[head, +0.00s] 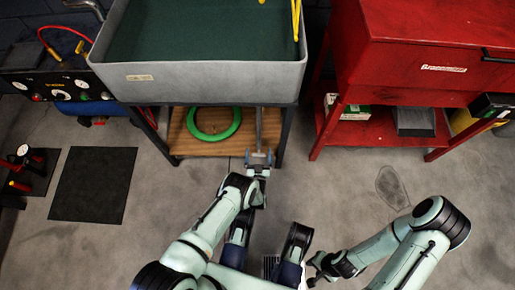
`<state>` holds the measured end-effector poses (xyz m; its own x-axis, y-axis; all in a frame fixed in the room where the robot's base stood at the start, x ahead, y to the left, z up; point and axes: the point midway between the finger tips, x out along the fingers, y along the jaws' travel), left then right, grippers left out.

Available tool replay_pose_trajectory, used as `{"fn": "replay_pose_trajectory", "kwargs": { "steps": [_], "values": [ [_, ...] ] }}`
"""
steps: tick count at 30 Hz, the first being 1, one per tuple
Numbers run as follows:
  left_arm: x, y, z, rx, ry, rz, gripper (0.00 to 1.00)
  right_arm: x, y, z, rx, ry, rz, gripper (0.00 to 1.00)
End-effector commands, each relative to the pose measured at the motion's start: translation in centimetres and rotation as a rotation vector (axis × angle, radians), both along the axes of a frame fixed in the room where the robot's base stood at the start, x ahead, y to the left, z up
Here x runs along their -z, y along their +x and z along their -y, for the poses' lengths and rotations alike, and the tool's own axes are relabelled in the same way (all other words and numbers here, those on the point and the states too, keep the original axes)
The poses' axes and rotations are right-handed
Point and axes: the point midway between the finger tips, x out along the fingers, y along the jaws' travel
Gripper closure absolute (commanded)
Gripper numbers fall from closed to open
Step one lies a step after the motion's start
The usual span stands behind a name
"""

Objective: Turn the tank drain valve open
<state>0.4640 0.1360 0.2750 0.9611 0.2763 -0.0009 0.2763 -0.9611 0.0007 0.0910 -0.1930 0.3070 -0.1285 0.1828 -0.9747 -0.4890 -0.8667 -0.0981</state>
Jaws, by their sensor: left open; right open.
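The grey tank (200,84) with a dark green interior stands at the top centre on a dark frame. A narrow grey upright piece (258,128) shows below its front edge, above my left gripper; I cannot tell whether it belongs to the drain valve. No valve handle can be made out clearly. My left gripper (259,158) is open below the tank's front right part, close to the lower end of that piece; contact cannot be told. My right gripper (312,270) is low in the picture, right of centre, far from the tank, and holds nothing visible.
A green ring (214,124) lies on the wooden shelf (190,146) under the tank. A red cabinet (425,75) with a lower shelf stands right. A blue compressor (85,107) with gauges stands left. A black mat (95,185) lies on the floor. Floor between mat and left arm is clear.

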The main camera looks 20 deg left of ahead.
Motion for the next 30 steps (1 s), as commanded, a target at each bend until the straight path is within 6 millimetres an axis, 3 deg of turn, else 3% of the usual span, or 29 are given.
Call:
{"fn": "replay_pose_trajectory", "kwargs": {
  "steps": [8,13,23,30],
  "values": [
    [0.02,-0.05,0.08,0.0,0.0,-0.001,0.08,0.0,-0.03,0.02,0.001,-0.001,-0.001,0.57],
    [0.01,-0.04,0.06,0.0,0.0,-0.001,0.6,0.0,-0.03,0.02,0.001,0.0,0.0,0.57],
    [0.0,-0.03,0.02,0.0,-0.028,0.007,0.6,-0.04,0.07,0.0,0.0,0.0,0.002,0.57],
    [0.0,-0.03,-0.11,-0.002,-0.148,0.042,0.6,-0.22,0.5,-0.05,-0.002,-0.002,0.017,0.57]
  ]
}}
